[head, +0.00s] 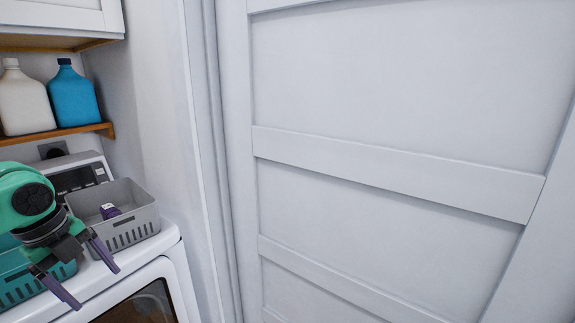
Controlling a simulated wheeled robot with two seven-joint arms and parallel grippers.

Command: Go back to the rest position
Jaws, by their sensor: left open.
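My left gripper (83,277) is at the lower left of the head view, above the front of the white machine top. Its two dark fingers are spread apart with nothing between them. The green arm behind it covers part of the baskets. My right gripper is not in the head view.
A grey basket (137,230) holding a small purple item (110,211) and a teal basket (25,285) sit on the white machine (170,240). A white jug (24,103) and blue jug (73,98) stand on a wooden shelf (62,132). A white panelled door (390,180) fills the right.

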